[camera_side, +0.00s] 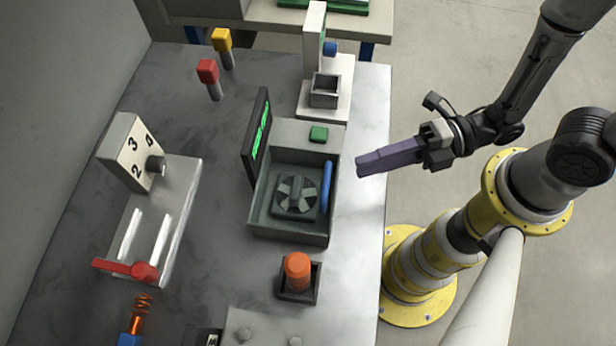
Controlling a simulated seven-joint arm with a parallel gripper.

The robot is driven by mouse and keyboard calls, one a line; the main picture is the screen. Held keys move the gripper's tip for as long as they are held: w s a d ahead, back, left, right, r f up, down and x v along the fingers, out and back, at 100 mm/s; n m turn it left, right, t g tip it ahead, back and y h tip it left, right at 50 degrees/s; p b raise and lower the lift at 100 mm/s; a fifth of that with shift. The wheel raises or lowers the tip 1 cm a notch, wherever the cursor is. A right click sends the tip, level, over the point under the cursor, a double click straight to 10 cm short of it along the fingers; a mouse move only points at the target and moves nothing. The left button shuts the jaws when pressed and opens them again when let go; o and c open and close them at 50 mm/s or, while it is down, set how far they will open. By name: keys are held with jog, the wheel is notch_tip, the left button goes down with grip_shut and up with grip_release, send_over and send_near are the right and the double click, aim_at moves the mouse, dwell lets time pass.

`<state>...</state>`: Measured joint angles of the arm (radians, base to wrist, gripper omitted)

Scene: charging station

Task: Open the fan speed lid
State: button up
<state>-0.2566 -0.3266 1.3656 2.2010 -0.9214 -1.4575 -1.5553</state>
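A grey box (262,226) stands in the middle of the table with a round fan (296,194) visible inside it. A blue bar-shaped handle (326,190) is at the right side of the box, and a green button (318,133) is on its back ledge. A dark panel with green display marks (257,137) stands upright at the box's back left. I cannot tell which part is the fan speed lid. My gripper (359,167), with long purple fingers, is up and right of the box, apart from it. The fingers overlap in this view, and nothing shows between them.
Left is a white fixture with a numbered dial block (131,152) and a red handle (126,268). Red (208,72) and yellow (222,40) capped posts stand behind. An orange knob (298,271) is in front of the box; a white stand (314,45) is behind.

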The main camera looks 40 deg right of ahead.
aim_at(308, 192)
jog(key=x, duration=1.1)
jog(key=shift+c, duration=0.3)
grip_shut()
dwell(1.1)
